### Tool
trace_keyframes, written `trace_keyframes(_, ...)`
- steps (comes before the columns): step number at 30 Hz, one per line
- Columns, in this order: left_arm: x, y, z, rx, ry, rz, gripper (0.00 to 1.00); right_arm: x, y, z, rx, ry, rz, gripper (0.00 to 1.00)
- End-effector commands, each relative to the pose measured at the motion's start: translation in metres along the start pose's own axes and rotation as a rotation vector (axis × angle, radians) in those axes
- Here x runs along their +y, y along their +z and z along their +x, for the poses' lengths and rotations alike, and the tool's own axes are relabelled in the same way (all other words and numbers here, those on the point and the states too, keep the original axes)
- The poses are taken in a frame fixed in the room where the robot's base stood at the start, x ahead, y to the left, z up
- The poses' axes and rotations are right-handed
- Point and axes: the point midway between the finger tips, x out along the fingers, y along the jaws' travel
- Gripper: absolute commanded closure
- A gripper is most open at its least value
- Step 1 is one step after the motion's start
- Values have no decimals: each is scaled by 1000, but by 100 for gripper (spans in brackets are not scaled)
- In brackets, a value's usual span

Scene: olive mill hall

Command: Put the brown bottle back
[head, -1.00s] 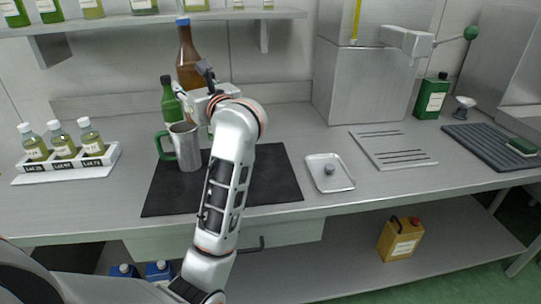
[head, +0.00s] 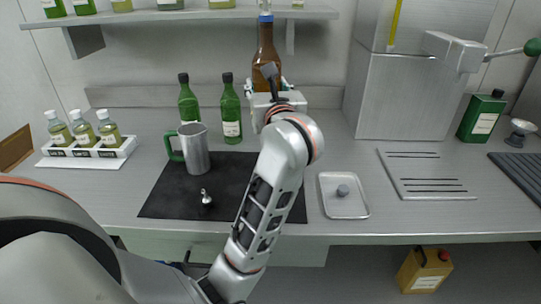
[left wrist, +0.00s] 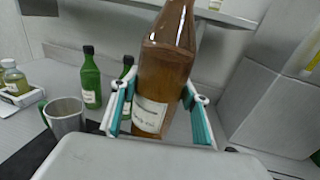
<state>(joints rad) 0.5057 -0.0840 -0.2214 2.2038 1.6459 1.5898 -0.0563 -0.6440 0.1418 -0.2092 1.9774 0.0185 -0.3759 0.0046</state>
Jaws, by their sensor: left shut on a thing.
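The brown bottle (head: 266,45), with a blue cap and a pale label, is upright between the fingers of my left gripper (head: 267,88). The gripper is shut on its lower part, near the back of the bench under the wall shelf. The left wrist view shows the brown bottle (left wrist: 168,65) close up, with a teal-padded finger on each side. Its base is hidden by the gripper, so I cannot tell if it touches the bench. Two green bottles (head: 188,100) (head: 231,112) stand just left of it. My right gripper is not in view.
A steel mug (head: 195,148) with a green handle and a small metal piece (head: 206,198) are on the dark mat (head: 165,198). A rack (head: 90,150) of sample bottles is at left. A small tray (head: 343,208) and a large steel box (head: 405,97) are at right. The shelf (head: 180,15) hangs above.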

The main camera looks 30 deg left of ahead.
Motion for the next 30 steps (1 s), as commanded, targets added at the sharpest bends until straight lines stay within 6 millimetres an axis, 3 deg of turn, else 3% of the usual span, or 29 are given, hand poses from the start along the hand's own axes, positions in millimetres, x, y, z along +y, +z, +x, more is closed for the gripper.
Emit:
trace_keyframes(1, 0, -16, 0, 0, 1, 8, 100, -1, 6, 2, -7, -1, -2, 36)
trace_keyframes(12, 0, -93, 0, -2, 0, 5, 100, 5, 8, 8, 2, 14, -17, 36)
trace_keyframes(22, 0, -117, 0, -4, 1, 2, 100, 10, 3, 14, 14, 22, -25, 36)
trace_keyframes(30, 0, -159, 1, -3, 0, 4, 100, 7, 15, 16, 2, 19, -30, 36)
